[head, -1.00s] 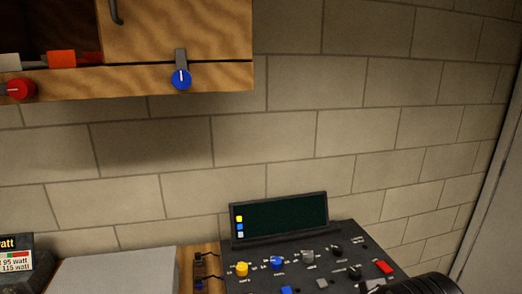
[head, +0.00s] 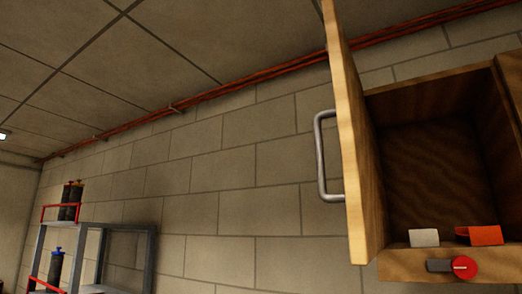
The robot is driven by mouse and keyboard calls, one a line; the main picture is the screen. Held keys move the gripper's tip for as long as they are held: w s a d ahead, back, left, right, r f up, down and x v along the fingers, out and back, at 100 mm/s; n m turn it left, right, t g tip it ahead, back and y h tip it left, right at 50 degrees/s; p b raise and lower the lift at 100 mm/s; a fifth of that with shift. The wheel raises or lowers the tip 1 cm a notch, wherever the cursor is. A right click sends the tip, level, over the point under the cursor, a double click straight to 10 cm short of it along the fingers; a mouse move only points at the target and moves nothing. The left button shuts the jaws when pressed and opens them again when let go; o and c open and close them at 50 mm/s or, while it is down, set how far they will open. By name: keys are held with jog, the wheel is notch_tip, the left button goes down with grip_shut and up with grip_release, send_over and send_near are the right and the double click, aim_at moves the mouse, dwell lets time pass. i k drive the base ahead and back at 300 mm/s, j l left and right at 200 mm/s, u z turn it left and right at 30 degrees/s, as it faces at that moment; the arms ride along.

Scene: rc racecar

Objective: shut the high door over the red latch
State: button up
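The high door (head: 357,150) is a wooden cabinet door in the head view, right of centre. It stands swung open, seen nearly edge-on, with a grey bar handle (head: 325,155) on its left face. The red latch (head: 464,267) is a round red knob on the wooden rail below the open compartment, with a dark tab pointing left. My gripper is not in view.
The open cabinet compartment (head: 430,170) holds a white block (head: 424,237) and an orange-red block (head: 480,235) at its front. A grey metal shelf (head: 125,228) with dark bottles (head: 71,200) stands at the lower left. Bare brick wall lies between shelf and door.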

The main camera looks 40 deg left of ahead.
aim_at(361, 195)
jog(key=j+u, duration=0.2)
jog(key=j, duration=1.3)
